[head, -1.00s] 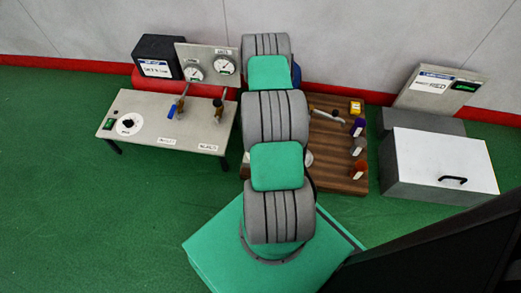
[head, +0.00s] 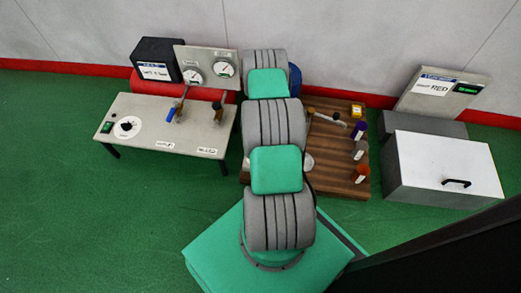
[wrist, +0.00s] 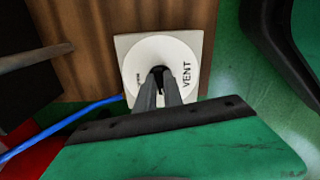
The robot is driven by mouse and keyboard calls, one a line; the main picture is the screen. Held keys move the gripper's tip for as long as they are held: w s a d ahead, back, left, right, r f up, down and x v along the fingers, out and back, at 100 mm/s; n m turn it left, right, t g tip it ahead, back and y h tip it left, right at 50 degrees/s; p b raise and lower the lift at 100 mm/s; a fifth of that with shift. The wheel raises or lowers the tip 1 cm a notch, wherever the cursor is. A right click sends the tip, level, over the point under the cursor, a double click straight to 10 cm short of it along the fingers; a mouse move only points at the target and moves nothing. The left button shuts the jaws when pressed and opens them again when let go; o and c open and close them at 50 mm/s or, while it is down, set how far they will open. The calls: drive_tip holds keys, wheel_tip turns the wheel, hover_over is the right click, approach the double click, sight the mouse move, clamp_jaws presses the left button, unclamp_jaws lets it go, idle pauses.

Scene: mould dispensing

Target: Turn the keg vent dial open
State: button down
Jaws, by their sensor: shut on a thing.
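The vent dial (wrist: 139,62) shows in the wrist view as a round white face on a pale square plate, with the word VENT printed at its right side. The plate sits against a brown wooden surface (wrist: 90,25). My gripper (wrist: 160,76) has its two dark fingers close together at the middle of the dial, shut on its dark knob. The fingers hide most of the knob, so I cannot tell its exact angle. In the head view my arm covers the gripper and the vent dial.
A blue hose (wrist: 95,108) runs left of the dial in the wrist view. In the head view a pale bench (head: 150,140) with valves and gauges (head: 193,73) stands left, a wooden board (head: 335,180) with bottles right of my arm, and a grey box (head: 435,190) further right.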

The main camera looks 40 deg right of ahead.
drive_tip(key=shift+w+m, duration=0.1)
drive_tip(key=shift+m, duration=0.3)
idle(0.3)
drive_tip(key=m+b, duration=0.1)
drive_tip(key=m, duration=0.2)
drive_tip(key=shift+m, duration=0.4)
drive_tip(key=m+b, duration=0.1)
drive_tip(key=m, duration=0.3)
drive_tip(key=shift+a, duration=0.1)
drive_tip(key=m, duration=0.5)
drive_tip(key=shift+b, duration=0.3)
drive_tip(key=shift+a+r+m, duration=0.1)
drive_tip(key=shift+a+m, duration=0.05)
drive_tip(key=shift+m, duration=2.05)
drive_tip(key=c, duration=1.5)
unclamp_jaws()
drive_tip(key=shift+o, duration=0.2)
